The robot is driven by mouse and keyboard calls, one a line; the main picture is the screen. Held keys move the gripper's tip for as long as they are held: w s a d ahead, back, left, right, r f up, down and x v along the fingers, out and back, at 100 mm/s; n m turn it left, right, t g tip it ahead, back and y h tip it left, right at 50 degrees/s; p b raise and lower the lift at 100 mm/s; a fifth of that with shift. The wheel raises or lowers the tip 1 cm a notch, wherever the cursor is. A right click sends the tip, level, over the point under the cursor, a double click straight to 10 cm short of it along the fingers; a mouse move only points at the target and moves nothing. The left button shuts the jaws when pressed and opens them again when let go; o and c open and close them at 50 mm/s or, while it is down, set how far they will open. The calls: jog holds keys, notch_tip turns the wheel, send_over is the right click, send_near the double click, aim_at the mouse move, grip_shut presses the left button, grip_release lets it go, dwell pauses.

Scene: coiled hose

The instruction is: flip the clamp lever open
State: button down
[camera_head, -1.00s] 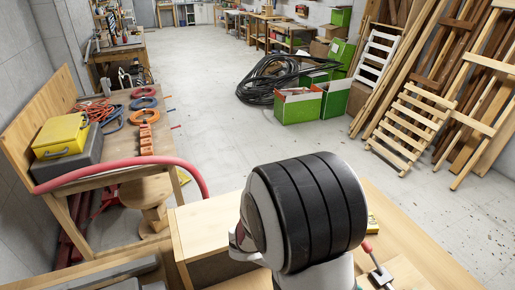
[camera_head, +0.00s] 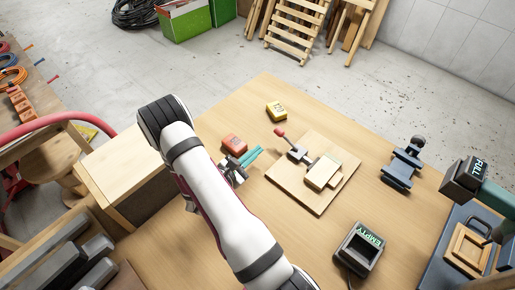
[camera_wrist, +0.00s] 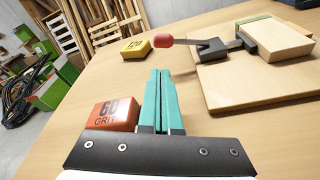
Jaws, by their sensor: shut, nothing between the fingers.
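The toggle clamp (camera_head: 296,151) is mounted on a square wooden board on the workbench. Its lever ends in a red grip (camera_head: 280,133) pointing to the upper left, and the metal arm reaches toward a light wooden block (camera_head: 322,172) on the board. In the wrist view the red grip (camera_wrist: 163,41) is ahead of the fingertips and the clamp body (camera_wrist: 212,50) is to its right. My gripper (camera_head: 258,151), with teal fingers, is left of the board, apart from the lever. In the wrist view my gripper (camera_wrist: 160,72) has its fingers together, with nothing between them.
An orange 60-grit block (camera_wrist: 110,112) sits close left of my fingers; it also shows in the head view (camera_head: 234,144). A yellow 120 block (camera_head: 276,111) lies farther back. A vise-like tool (camera_head: 402,165), an EMPTY holder (camera_head: 358,250) and a FULL-labelled device (camera_head: 463,180) stand right.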

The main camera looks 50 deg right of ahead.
jog(key=x, duration=0.7)
jog(key=shift+d, duration=0.2)
jog(key=shift+s+r, duration=0.1)
jog(key=shift+r, duration=0.45)
jog(key=shift+s+r, duration=0.2)
jog(key=shift+r, duration=0.4)
jog(key=shift+s+r, duration=0.5)
jog(key=shift+r, duration=0.2)
jog(key=shift+s+r, duration=0.45)
jog(key=shift+r, duration=0.25)
jog(key=shift+s+r, duration=0.35)
jog(key=shift+s, duration=0.4)
jog(key=shift+s+r, duration=0.35)
jog(key=shift+s, duration=0.35)
jog(key=shift+s+r, duration=0.35)
jog(key=shift+s, duration=0.7)
jog(key=f+v, duration=0.2)
jog(key=v, duration=0.7)
jog(key=shift+s+a, duration=0.35)
jog(key=shift+a, duration=0.2)
